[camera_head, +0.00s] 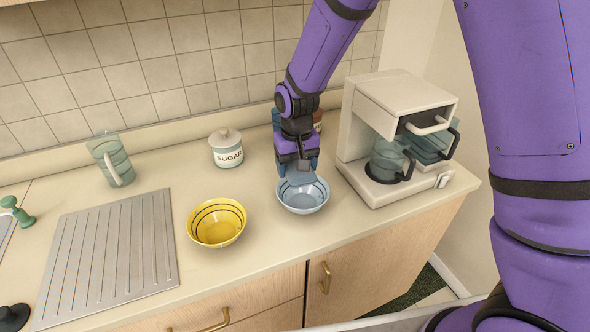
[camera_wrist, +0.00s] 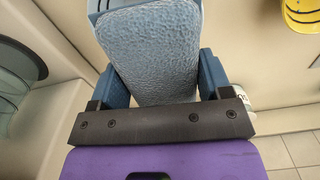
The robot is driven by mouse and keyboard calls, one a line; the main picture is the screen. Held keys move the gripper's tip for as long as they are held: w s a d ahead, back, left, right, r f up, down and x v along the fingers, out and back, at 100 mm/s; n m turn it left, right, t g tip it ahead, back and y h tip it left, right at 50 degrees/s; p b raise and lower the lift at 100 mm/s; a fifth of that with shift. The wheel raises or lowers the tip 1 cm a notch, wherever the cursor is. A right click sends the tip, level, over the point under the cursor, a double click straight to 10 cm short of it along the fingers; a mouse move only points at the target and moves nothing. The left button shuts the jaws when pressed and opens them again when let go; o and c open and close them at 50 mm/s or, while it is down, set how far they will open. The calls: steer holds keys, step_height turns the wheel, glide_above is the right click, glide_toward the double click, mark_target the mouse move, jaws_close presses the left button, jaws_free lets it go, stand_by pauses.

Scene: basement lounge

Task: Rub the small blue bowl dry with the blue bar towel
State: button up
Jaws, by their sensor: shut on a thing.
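The small blue bowl (camera_head: 316,198) stands upright on the counter, just left of the coffee maker. My gripper (camera_head: 298,172) points down over the bowl's back part. It is shut on the blue bar towel (camera_head: 300,179), a grey-blue textured cloth whose lower end reaches into the bowl's opening. In the wrist view the towel (camera_wrist: 155,50) fills the space between the blue fingers of my gripper (camera_wrist: 160,78) and hides most of what lies beyond. Whether the towel touches the bowl's inner wall I cannot tell.
A yellow bowl (camera_head: 216,229) stands to the left of the blue one. The coffee maker (camera_head: 405,120) is close on the right. A ribbed drainboard (camera_head: 110,255) lies at left. Containers behind my gripper are partly hidden.

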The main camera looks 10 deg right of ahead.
steer(key=shift+r, duration=1.25)
steer(key=shift+r, duration=0.1)
step_height(320, 180, up, 8)
steer(key=shift+f, duration=0.2)
steer(key=shift+r, duration=0.1)
